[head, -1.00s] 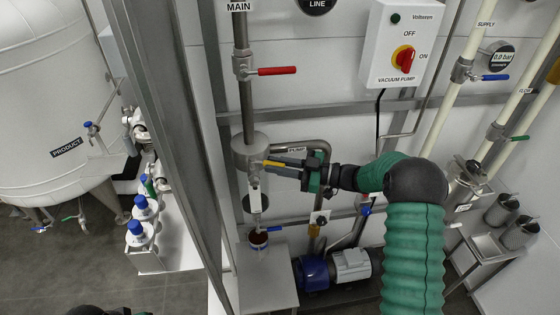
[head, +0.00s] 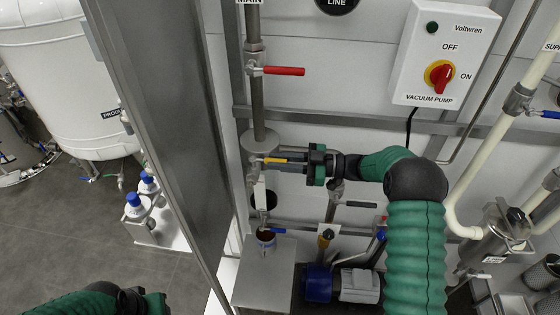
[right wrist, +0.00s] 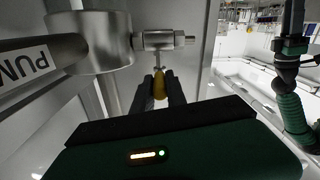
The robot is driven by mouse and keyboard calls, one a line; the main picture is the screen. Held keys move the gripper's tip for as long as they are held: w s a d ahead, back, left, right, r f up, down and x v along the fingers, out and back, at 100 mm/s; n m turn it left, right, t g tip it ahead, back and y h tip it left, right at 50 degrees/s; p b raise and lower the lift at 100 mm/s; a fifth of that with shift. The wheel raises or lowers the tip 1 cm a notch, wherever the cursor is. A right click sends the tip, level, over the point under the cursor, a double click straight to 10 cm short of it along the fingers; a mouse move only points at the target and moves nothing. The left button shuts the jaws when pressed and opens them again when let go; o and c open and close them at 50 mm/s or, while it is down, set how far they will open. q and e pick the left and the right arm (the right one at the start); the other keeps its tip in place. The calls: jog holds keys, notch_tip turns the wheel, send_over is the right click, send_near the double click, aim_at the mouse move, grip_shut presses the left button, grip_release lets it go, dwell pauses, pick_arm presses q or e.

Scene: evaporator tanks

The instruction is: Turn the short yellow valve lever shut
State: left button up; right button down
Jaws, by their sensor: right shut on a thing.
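The short yellow valve lever (head: 274,160) sticks out to the right from a small metal valve below the collar of the MAIN pipe. My right gripper (head: 284,160) comes in from the right and is shut on the lever. In the right wrist view the yellow lever (right wrist: 159,84) stands between the two dark fingers (right wrist: 159,92), below the steel valve body (right wrist: 162,40). My left gripper (head: 160,303) shows only in part at the bottom left of the head view. It also shows at the right of the wrist view (right wrist: 294,30), too small to tell its jaws.
A red lever (head: 284,71) is on the pipe above. A blue lever (head: 277,231) and a small cup (head: 266,240) are below, over a grey stand (head: 265,283). A steel post (head: 160,130) stands left. The vacuum pump switch box (head: 446,50) is upper right.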

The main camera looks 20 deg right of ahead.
jog(key=shift+r, duration=0.1)
jog(key=c, duration=1.6)
grip_release()
jog(key=shift+w, duration=0.1)
jog(key=shift+o, duration=1.3)
jog(key=shift+d, duration=0.15)
jog(key=shift+s+d, duration=0.2)
jog(key=shift+d, duration=0.2)
jog(key=b+v, duration=0.3)
jog(key=v, duration=1.3)
jog(key=shift+w+f, duration=0.2)
